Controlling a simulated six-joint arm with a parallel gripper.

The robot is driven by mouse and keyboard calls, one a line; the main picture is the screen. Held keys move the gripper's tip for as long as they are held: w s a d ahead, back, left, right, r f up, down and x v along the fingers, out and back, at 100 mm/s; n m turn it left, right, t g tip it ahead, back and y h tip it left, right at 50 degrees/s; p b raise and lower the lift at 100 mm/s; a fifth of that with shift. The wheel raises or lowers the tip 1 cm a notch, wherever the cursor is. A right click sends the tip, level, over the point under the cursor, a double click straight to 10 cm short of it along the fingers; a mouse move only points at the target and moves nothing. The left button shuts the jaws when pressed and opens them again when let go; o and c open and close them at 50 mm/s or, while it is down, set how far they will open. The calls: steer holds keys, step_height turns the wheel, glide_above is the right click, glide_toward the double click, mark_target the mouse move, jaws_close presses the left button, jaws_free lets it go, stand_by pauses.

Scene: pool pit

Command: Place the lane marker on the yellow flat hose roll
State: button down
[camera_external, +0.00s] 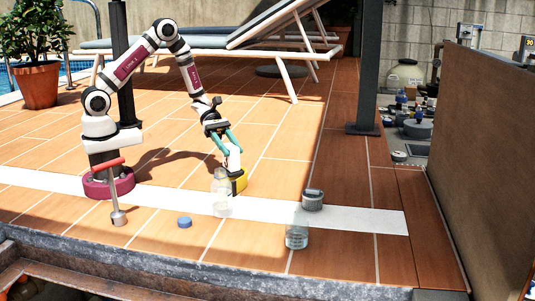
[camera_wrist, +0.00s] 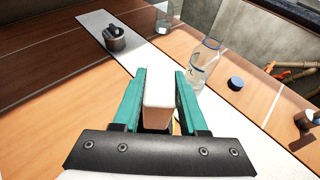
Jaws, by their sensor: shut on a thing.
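The lane marker looks like a white block (camera_external: 234,159), and it also shows between the fingers in the wrist view (camera_wrist: 158,98). My gripper (camera_external: 226,143) points down, with its green fingers shut on the block; the fingers also show in the wrist view (camera_wrist: 158,90). The yellow flat hose roll (camera_external: 239,182) stands right below the block in the external view, on the white strip, partly behind a clear bottle. I cannot tell whether the block touches the roll. In the wrist view the block and fingers hide nearly all of the roll.
The clear bottle (camera_external: 221,195) stands close beside the roll. A blue disc (camera_external: 184,222), a grey lidded pot (camera_external: 312,200), a clear jar (camera_external: 297,238) and a red-handled tool (camera_external: 118,216) are nearby. The white strip (camera_external: 370,219) is bare at its right end.

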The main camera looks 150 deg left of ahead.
steer(key=shift+c, duration=2.2)
jaws_free()
steer(key=shift+f, duration=0.1)
steer(key=shift+s+r, duration=0.15)
steer(key=shift+r, duration=0.1)
steer(key=v, duration=1.1)
steer(key=shift+s, duration=0.35)
steer(key=shift+r, duration=0.1)
